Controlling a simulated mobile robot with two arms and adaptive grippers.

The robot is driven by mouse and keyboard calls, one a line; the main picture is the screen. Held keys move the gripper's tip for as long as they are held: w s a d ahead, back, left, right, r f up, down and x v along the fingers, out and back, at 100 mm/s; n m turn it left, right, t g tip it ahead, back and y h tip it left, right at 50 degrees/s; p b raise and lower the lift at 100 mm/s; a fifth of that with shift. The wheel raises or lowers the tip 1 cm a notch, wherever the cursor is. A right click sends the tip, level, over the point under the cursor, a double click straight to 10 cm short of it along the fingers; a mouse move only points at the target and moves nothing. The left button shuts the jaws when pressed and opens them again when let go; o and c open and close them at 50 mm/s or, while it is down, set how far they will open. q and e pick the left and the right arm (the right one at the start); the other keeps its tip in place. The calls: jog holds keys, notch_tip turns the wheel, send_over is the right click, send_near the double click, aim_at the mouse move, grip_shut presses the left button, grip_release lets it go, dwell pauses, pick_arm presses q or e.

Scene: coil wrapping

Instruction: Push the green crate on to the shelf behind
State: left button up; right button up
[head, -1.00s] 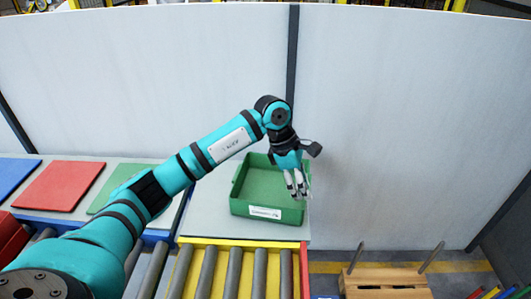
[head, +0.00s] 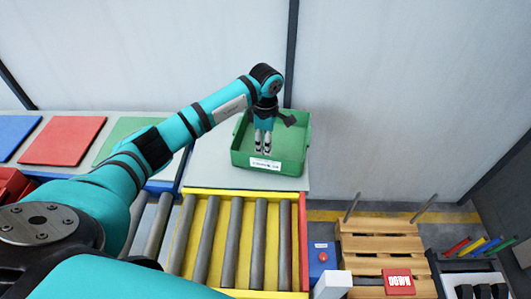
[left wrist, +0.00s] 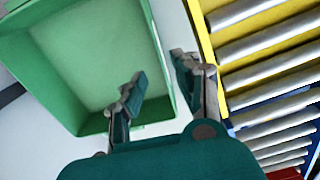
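The green crate (head: 293,167) is an open, empty-looking bin with a white label on its near wall. It sits upright on the light grey shelf (head: 213,173) behind the yellow-framed roller conveyor. My left gripper (head: 263,152) points down at the middle of the crate's near side, its fingers apart and empty. In the left wrist view the crate (left wrist: 85,60) fills the upper left. One finger of my gripper (left wrist: 155,80) overlaps the crate and the other lies outside its near wall; I cannot tell whether they touch it. My right gripper is out of view.
The roller conveyor (head: 236,240) lies in front of the shelf. Red (head: 62,140), blue and green mats lie to the left. A wooden pallet (head: 385,250) with two upright rods stands at the right. A pale wall (head: 400,90) closes the back.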

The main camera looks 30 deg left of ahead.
pick_arm(q)
jog(key=shift+f+p, duration=0.4)
jog(key=shift+f, duration=2.8)
grip_shut()
jog(key=shift+r, duration=0.1)
